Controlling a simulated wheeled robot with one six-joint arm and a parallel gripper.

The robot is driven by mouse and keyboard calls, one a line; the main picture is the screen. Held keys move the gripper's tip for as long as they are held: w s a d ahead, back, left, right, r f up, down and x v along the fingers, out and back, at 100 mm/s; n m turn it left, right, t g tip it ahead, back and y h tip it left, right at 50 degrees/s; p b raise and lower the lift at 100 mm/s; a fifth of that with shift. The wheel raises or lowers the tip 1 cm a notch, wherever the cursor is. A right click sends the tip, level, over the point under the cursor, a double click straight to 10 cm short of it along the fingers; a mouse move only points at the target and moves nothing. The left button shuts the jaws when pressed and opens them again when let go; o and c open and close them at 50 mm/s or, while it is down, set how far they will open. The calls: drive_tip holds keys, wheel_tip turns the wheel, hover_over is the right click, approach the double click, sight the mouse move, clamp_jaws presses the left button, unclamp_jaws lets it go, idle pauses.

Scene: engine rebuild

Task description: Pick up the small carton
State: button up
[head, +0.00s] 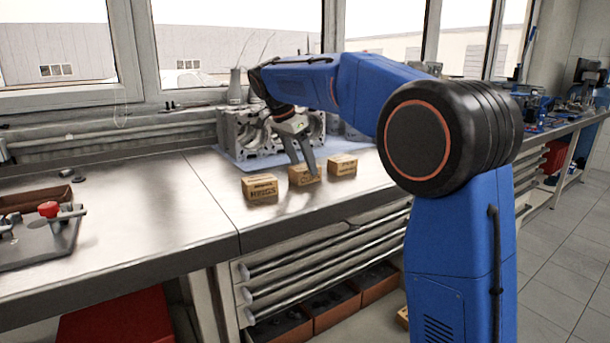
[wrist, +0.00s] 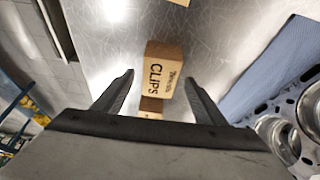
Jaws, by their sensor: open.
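Several small brown cartons stand in a row on the metal bench in the head view: a left carton marked RINGS (head: 260,189), a middle carton (head: 304,175) and a right carton (head: 342,165). My gripper (head: 306,168) is at the middle carton, its fingers partly in front of it. In the wrist view, a carton marked CLIPS (wrist: 160,72) is just beyond and between the open fingertips of my gripper (wrist: 158,78). The jaws are apart and hold nothing.
A grey engine block (head: 245,135) stands on a blue mat (head: 232,160) behind the cartons; it also shows at the right of the wrist view (wrist: 305,115). A tray with a red-topped part (head: 48,209) is at far left. The bench (head: 130,210) between is clear.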

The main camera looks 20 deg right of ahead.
drive_tip(key=shift+x, duration=1.4)
drive_tip(key=c, duration=1.3)
drive_tip(key=shift+r, duration=0.1)
